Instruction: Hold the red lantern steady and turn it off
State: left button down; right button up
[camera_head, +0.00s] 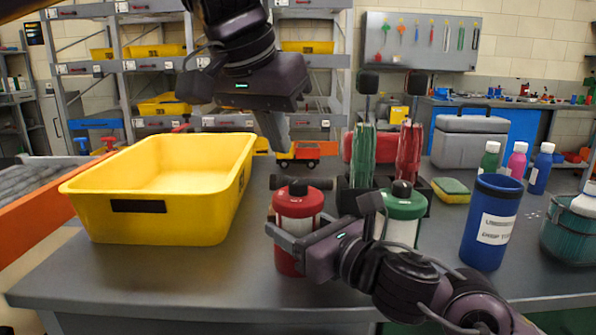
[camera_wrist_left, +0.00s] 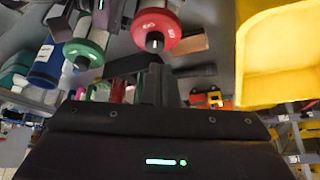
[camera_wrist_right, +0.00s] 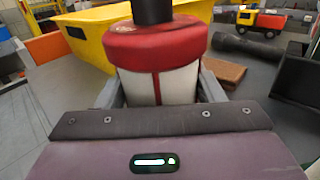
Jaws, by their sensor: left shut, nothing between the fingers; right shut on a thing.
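The red lantern (camera_head: 297,202) stands upright on the grey table, with a red cap, a pale middle and a dark knob on top. My right gripper (camera_head: 296,240) is shut around its body from the front right. In the right wrist view the lantern (camera_wrist_right: 155,48) sits between the two fingers. My left gripper (camera_head: 279,148) is shut and empty, pointing down above and slightly left of the lantern's knob, apart from it. In the left wrist view the lantern's cap (camera_wrist_left: 157,22) and knob lie just beyond the closed fingers (camera_wrist_left: 155,76).
A green lantern (camera_head: 404,204) stands close on the right, partly behind my right arm. A yellow bin (camera_head: 100,215) is on the left. A toy truck (camera_head: 306,152) and a dark flashlight (camera_head: 312,183) lie behind. A blue tumbler (camera_head: 485,248) and several bottles stand on the right.

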pick_arm(q)
jog(key=shift+f, duration=3.15)
jog(key=shift+w+d, duration=0.25)
jog(key=shift+s+d, duration=0.15)
jog(key=shift+d, duration=0.1)
pick_arm(e)
jog(key=shift+s, duration=0.1)
pick_arm(q)
jog(key=shift+s, duration=0.1)
jog(key=shift+s+a, duration=0.2)
jog(key=shift+s, duration=0.05)
jog(key=shift+r, duration=0.2)
notch_tip(320, 180, up, 6)
send_over(291, 199)
jog(key=s+a, duration=0.1)
jog(key=s, duration=0.1)
jog(key=shift+a+f, duration=0.1)
jog(key=shift+f, duration=0.1)
